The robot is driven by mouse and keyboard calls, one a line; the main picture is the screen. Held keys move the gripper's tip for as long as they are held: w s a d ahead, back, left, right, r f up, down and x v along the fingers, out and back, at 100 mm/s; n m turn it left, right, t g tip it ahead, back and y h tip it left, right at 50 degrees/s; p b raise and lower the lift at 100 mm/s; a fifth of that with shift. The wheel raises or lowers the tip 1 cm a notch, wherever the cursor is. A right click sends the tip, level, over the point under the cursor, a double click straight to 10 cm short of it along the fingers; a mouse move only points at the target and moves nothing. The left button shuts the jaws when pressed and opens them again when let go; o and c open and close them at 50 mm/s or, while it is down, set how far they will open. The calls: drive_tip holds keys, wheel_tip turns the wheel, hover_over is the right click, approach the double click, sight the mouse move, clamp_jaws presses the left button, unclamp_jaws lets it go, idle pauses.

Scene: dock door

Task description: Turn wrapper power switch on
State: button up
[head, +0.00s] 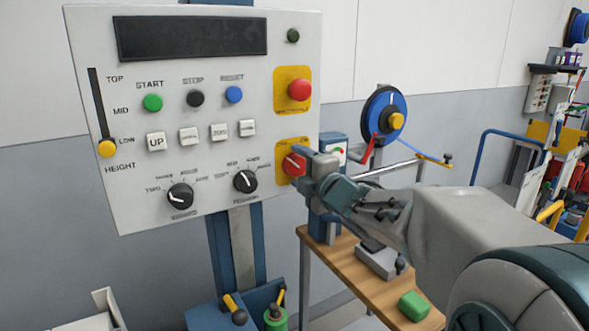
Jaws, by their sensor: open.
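The wrapper control panel (215,80) is a light grey board on a blue post, left of centre in the head view. At its lower right is a red rotary power switch (291,166) on a yellow plate (284,147). My gripper (300,160) is at this switch, its fingertips over or right beside the knob. The jaws are open; the near finger hides part of the knob and plate. I cannot tell whether the fingers touch the knob. A light mark on the red knob runs at a slant.
A red emergency button (299,90) is above the switch. A dark selector knob (246,181) is close at left, another (180,196) beyond.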

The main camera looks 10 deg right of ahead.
drive_tip(key=c, duration=1)
drive_tip(key=shift+m, duration=0.3)
drive_tip(key=m+p, duration=0.1)
drive_tip(key=m, duration=0.2)
drive_tip(key=shift+m, duration=0.3)
drive_tip(key=m+p, duration=0.1)
drive_tip(key=m, duration=0.3)
drive_tip(key=shift+m, duration=0.3)
drive_tip(key=m+p, duration=0.2)
drive_tip(key=m, duration=0.2)
drive_tip(key=shift+r+m, duration=0.1)
drive_tip(key=shift+m, duration=0.2)
drive_tip(key=shift+m+p, duration=0.75)
drive_tip(key=shift+m, duration=1.45)
